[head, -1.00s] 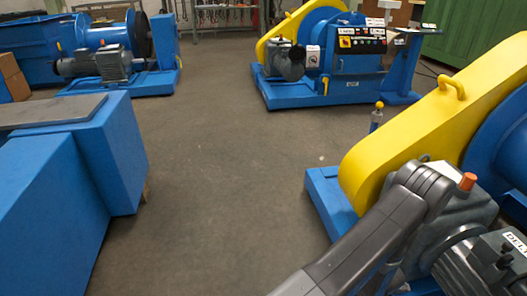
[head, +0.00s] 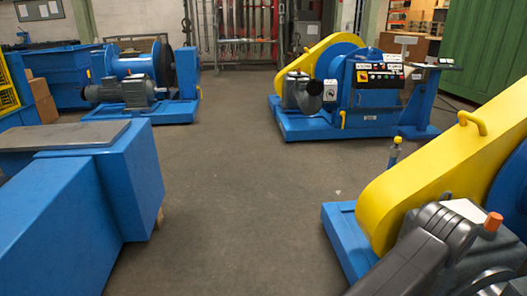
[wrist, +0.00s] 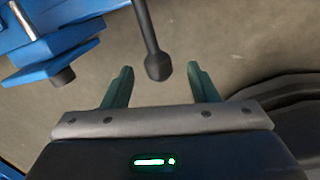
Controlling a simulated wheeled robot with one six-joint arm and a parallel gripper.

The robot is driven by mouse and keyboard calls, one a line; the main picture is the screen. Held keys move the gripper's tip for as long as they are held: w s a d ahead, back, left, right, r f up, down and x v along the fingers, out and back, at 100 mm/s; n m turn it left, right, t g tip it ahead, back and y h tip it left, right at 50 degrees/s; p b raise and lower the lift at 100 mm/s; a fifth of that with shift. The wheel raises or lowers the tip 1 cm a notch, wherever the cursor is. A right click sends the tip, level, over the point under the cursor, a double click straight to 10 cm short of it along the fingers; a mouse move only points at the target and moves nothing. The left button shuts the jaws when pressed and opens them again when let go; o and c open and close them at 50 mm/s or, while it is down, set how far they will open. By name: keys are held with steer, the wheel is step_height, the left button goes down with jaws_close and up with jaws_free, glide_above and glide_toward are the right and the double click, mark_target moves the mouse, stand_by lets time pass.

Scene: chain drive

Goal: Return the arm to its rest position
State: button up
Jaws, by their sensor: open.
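My gripper (wrist: 160,68) shows in the wrist view with two green fingers spread apart and nothing held between them. A dark rod with a thick knobbed end (wrist: 158,66) comes in from the top edge, its end in line with the gap between the fingertips. The fingers do not close on it, and I cannot tell its distance. In the head view my dark grey arm link (head: 415,268) shows at the lower right, in front of the near machine. My gripper is not seen in the head view.
The near machine with a yellow chain guard (head: 440,180) fills the right side. A blue bench (head: 130,185) with a grey top stands at left. Another yellow-and-blue machine (head: 340,90) and a blue winch (head: 150,85) stand farther back. The floor (head: 245,180) between is clear.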

step_height(320, 180, up, 12)
steer(key=s+p, duration=0.2)
steer(key=p, duration=0.5)
steer(key=f+b, duration=0.3)
steer(key=f, duration=0.1)
steer(key=w+f+b, duration=0.1)
steer(key=f+b, duration=0.2)
steer(key=f, duration=0.2)
steer(key=w+f+b, duration=0.1)
steer(key=f+b, duration=0.2)
steer(key=f, duration=0.2)
steer(key=shift+w+f, duration=0.1)
steer(key=shift+w, duration=0.35)
steer(key=shift+w+m+b, duration=0.3)
steer(key=shift+m+b, duration=0.05)
steer(key=shift+m, duration=0.25)
steer(key=shift+r, duration=0.2)
